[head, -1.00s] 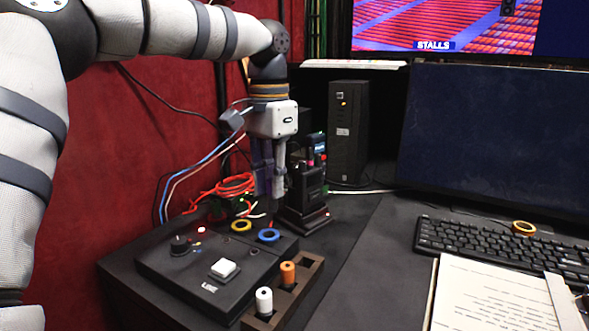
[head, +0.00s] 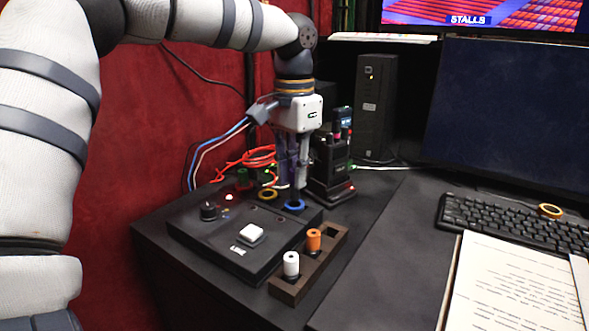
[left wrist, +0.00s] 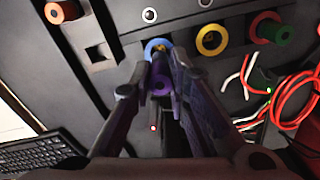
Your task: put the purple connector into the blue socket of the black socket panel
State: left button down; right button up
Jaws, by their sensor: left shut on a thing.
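The black socket panel (head: 208,244) lies on the desk. Its blue socket (head: 296,206) is a blue ring at the panel's far right corner, and it shows in the left wrist view (left wrist: 150,46). My left gripper (head: 295,189) points down directly above this socket. It is shut on the purple connector (left wrist: 161,76), whose far end overlaps the blue ring in the left wrist view. I cannot tell whether that end is inside the socket or just over it. In the head view the fingers hide most of the connector. My right gripper is not in view.
A yellow ring socket (head: 268,195) sits beside the blue one. A wooden rack (head: 290,289) at the panel's front right holds a white connector (head: 291,264) and an orange connector (head: 313,240). A black device (head: 329,170) stands close behind the gripper. Red cables (head: 247,157) lie behind the panel.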

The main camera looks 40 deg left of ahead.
pick_arm(q)
jog(key=shift+f, duration=1.55)
dwell(2.0)
jog(key=c, duration=1.3)
grip_release()
jog(key=shift+r, duration=0.1)
jog(key=shift+r, duration=3.45)
jog(key=shift+s+f, duration=0.1)
